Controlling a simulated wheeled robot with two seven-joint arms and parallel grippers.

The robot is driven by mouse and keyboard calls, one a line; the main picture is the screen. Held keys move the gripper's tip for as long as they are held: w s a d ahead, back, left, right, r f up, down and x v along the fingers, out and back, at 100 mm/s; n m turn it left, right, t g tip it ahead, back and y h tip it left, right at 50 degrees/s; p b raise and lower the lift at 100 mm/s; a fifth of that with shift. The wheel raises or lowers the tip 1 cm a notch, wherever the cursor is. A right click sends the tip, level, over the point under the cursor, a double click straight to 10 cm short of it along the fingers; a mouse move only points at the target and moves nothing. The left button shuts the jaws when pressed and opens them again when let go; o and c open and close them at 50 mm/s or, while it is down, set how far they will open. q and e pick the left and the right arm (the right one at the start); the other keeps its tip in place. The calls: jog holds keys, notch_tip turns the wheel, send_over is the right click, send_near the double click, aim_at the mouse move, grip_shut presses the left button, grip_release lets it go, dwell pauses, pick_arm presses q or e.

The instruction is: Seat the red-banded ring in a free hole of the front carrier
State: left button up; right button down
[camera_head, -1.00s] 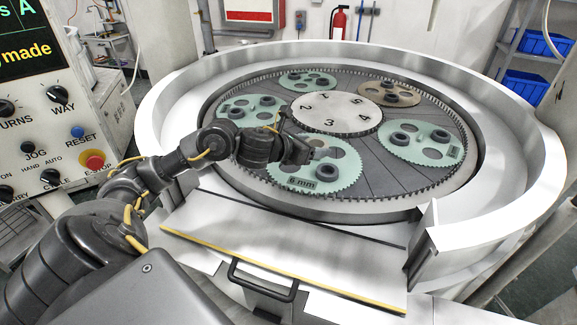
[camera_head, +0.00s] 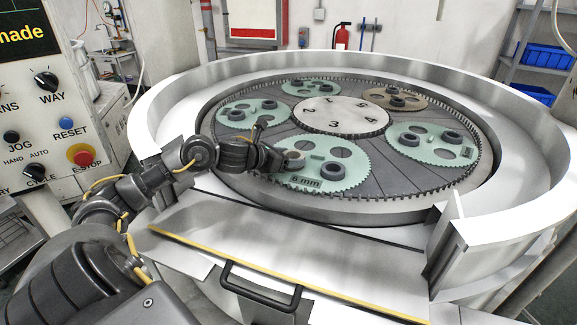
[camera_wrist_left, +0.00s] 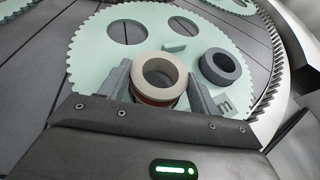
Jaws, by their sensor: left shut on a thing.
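The red-banded ring (camera_wrist_left: 160,93) is cream on top, with a red band low on its side. My left gripper (camera_head: 290,160) is shut on it; in the left wrist view the fingers (camera_wrist_left: 160,88) stand either side of the ring. The front carrier (camera_head: 350,181) is a pale green toothed disc marked 6 mm, also in the left wrist view (camera_wrist_left: 90,50). Two open holes show in its far part, and a dark ring (camera_wrist_left: 222,68) sits right of the held ring. The held ring is over the carrier's near part; what lies beneath it is hidden. My right gripper is not in view.
Other carriers with dark rings lie around the numbered centre plate (camera_head: 343,115). A toothed rim and a high pale metal wall (camera_head: 535,190) surround the plate. A control panel (camera_head: 50,130) with a red stop button stands at the left.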

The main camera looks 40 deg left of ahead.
pick_arm(q)
jog(key=shift+f, duration=0.7)
jog(key=shift+r, duration=0.1)
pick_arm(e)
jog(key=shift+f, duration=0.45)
pick_arm(q)
jog(key=o, duration=1.2)
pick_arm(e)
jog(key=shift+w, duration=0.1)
